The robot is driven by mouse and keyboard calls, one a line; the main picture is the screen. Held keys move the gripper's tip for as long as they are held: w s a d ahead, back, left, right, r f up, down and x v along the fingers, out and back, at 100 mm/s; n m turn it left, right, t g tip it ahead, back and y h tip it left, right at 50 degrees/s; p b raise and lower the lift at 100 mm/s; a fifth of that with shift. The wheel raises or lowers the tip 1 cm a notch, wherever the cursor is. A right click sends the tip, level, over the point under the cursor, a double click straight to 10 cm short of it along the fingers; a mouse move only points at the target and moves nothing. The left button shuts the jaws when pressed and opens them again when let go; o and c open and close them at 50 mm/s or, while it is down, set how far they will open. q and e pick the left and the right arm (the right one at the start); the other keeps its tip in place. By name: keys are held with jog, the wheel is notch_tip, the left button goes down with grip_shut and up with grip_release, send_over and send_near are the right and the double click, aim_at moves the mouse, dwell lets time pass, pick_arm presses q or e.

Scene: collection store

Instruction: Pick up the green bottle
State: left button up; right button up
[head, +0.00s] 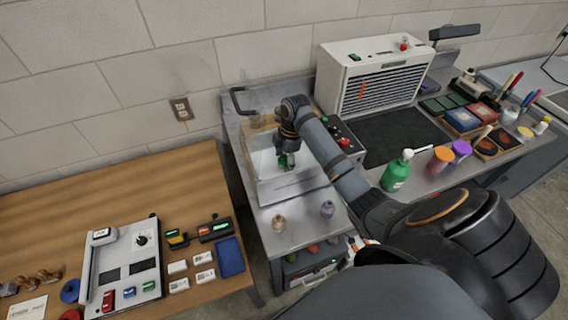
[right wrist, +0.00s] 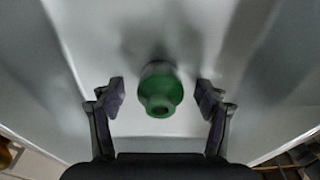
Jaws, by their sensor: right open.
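In the right wrist view a small green bottle (right wrist: 160,88), seen from above with a dark opening in its neck, stands in a pale tray. My right gripper (right wrist: 160,100) is open, with one finger on each side of the bottle and a visible gap on both sides. In the head view my right gripper (head: 288,150) reaches down into the white tray (head: 292,188) on the grey bench, and a bit of green (head: 283,160) shows by its fingertips. A larger green pump bottle (head: 397,171) with a white top stands farther right. My left gripper is not in view.
A white vented unit (head: 368,75) stands behind the tray, to the right. A wooden table (head: 60,215) with devices is at left.

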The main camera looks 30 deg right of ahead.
aim_at(283, 157)
grip_shut()
jog(key=shift+r, duration=0.2)
notch_tip(283, 157, up, 5)
jog(key=shift+f+b, duration=0.15)
jog(key=shift+b, duration=0.6)
notch_tip(283, 157, up, 4)
jog(key=p, duration=0.3)
jog(key=shift+r+p, duration=0.65)
jog(key=shift+f, duration=0.1)
